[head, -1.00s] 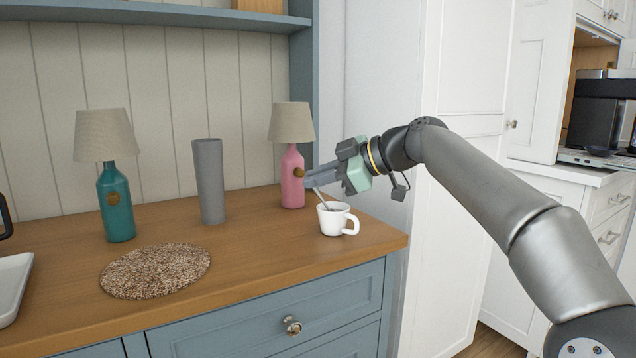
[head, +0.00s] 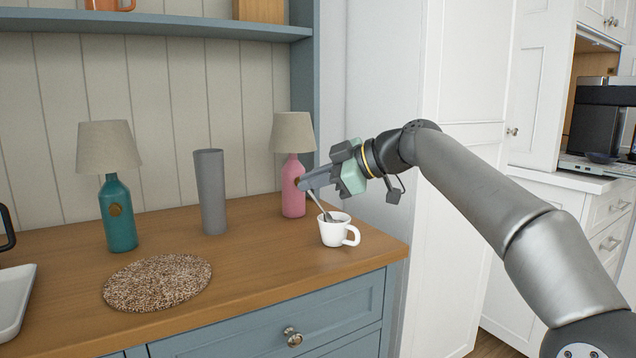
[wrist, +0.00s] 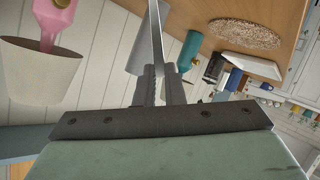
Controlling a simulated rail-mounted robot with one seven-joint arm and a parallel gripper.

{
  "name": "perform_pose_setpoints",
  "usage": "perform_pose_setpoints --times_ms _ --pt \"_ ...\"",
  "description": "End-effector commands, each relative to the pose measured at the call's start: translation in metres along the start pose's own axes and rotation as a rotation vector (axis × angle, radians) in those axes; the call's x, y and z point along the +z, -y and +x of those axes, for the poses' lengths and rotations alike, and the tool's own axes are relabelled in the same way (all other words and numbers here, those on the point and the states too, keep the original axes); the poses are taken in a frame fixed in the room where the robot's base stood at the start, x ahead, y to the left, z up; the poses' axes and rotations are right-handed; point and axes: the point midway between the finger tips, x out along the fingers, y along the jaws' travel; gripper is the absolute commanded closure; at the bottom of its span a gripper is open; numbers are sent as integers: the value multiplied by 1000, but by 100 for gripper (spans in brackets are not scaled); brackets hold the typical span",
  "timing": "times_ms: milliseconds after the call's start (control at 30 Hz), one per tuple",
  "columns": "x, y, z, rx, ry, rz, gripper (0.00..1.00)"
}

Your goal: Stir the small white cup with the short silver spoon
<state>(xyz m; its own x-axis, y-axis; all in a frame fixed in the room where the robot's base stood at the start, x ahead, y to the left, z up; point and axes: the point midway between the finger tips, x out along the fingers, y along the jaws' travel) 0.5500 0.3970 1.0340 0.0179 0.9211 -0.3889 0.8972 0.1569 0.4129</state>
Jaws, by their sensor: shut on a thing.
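The small white cup (head: 334,232) stands upright near the right end of the wooden counter, its handle to the right. The short silver spoon (head: 318,204) leans in the cup, its bowl end hidden inside and its handle rising up and left. My gripper (head: 304,183) is above the cup and shut on the spoon's handle. In the wrist view the spoon (wrist: 156,40) runs up between the two fingers of my gripper (wrist: 159,78). The cup does not show in the wrist view.
A pink lamp (head: 293,180) stands just behind the gripper. A grey vase (head: 211,190), a teal lamp (head: 118,215) and a round woven mat (head: 158,282) are to the left. The wooden counter (head: 262,260) is clear between mat and cup.

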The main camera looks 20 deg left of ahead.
Motion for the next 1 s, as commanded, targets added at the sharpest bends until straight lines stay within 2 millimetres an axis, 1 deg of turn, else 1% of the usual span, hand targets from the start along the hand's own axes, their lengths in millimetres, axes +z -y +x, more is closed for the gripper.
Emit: perform_pose_setpoints --times_ms 33,533,633,1000 --pt "-6 -1 -1 -1 0 -1 100" --pt "-46 -1 -1 1 -1 -1 100" --pt "-48 0 0 0 -1 0 100" --pt "-47 0 0 1 0 1 100"
